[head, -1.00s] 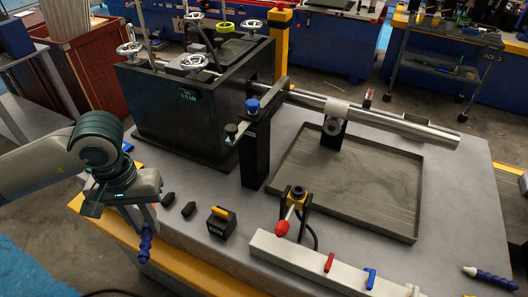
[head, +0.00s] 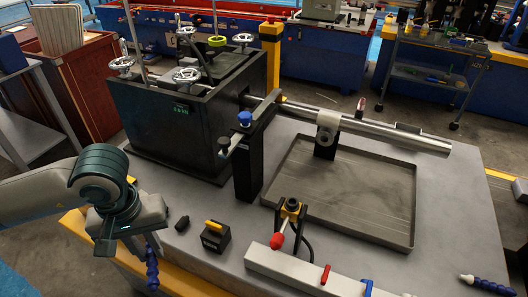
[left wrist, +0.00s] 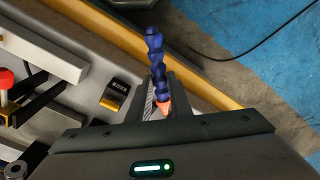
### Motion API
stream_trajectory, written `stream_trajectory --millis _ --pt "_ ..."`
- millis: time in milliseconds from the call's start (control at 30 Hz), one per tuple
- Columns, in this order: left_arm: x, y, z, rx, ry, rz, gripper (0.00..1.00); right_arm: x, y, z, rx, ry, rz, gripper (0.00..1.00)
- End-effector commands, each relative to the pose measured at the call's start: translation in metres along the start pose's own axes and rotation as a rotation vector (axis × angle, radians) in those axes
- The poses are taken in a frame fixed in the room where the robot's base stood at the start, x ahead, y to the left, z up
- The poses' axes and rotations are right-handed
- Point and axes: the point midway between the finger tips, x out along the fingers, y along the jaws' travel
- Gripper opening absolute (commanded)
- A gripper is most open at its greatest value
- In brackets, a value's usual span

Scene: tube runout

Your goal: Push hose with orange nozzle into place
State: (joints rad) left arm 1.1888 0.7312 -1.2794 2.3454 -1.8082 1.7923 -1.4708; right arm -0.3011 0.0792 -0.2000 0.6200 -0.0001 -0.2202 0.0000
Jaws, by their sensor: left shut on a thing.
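My left gripper (left wrist: 161,97) is shut on the blue segmented hose with the orange nozzle (left wrist: 157,62). In the left wrist view the orange tip (left wrist: 164,107) lies between the fingers, and the blue body points away from the gripper. In the head view the hose (head: 152,268) hangs below my left gripper (head: 149,240) at the table's front left edge, and its orange tip is hidden there. My right gripper is not in view.
A white bar (head: 290,268) with red and blue levers runs along the table front. A black box with a yellow top (head: 215,237) stands close right of my left gripper.

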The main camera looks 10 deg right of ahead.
Motion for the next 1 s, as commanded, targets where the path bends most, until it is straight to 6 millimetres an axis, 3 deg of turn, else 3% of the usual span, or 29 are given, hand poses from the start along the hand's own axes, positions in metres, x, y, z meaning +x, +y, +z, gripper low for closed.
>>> stream_trajectory --millis 667,1000 --pt "-0.038 0.096 0.077 -0.563 0.260 -0.106 0.00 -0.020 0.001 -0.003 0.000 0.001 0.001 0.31" --pt "-0.078 0.143 0.102 -1.055 0.419 -0.300 0.00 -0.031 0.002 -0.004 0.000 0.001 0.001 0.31"
